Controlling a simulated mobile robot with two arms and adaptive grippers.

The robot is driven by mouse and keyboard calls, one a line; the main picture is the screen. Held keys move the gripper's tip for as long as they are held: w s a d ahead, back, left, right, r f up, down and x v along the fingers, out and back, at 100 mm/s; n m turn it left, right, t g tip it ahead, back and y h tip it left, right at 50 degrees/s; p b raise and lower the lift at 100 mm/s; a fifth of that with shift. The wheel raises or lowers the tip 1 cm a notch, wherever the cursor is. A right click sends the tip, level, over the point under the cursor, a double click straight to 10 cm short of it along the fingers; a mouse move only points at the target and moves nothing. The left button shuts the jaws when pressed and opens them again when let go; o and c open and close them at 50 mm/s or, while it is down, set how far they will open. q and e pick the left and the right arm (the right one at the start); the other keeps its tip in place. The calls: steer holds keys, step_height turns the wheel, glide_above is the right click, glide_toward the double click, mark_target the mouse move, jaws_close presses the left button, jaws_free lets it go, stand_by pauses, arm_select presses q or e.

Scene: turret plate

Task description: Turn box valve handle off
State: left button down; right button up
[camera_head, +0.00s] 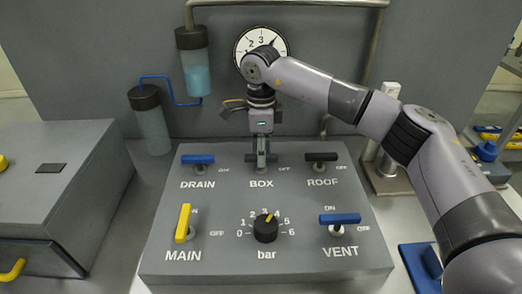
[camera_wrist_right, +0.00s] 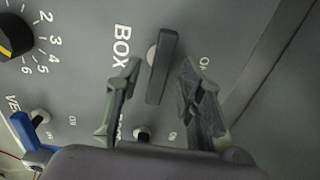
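The box valve handle (camera_wrist_right: 162,65) is a dark grey bar above the BOX label. In the wrist view it lies parallel to the BOX lettering, with the On label to its side. In the head view the handle (camera_head: 262,157) is partly covered by my right gripper (camera_head: 262,150). My right gripper (camera_wrist_right: 160,95) points down over it. Its two fingers are apart, one on each side of the handle, with visible gaps. Whether the fingertips reach down to handle height is hard to tell. My left gripper is not in view.
The panel also has drain (camera_head: 197,159), roof (camera_head: 321,157), main (camera_head: 183,223) and vent (camera_head: 340,219) handles and a bar knob (camera_head: 265,228). A gauge (camera_head: 262,42) and pipe stand behind. A grey box (camera_head: 60,180) is at left.

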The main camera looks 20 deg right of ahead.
step_height(320, 180, up, 12)
stand_by(0.4)
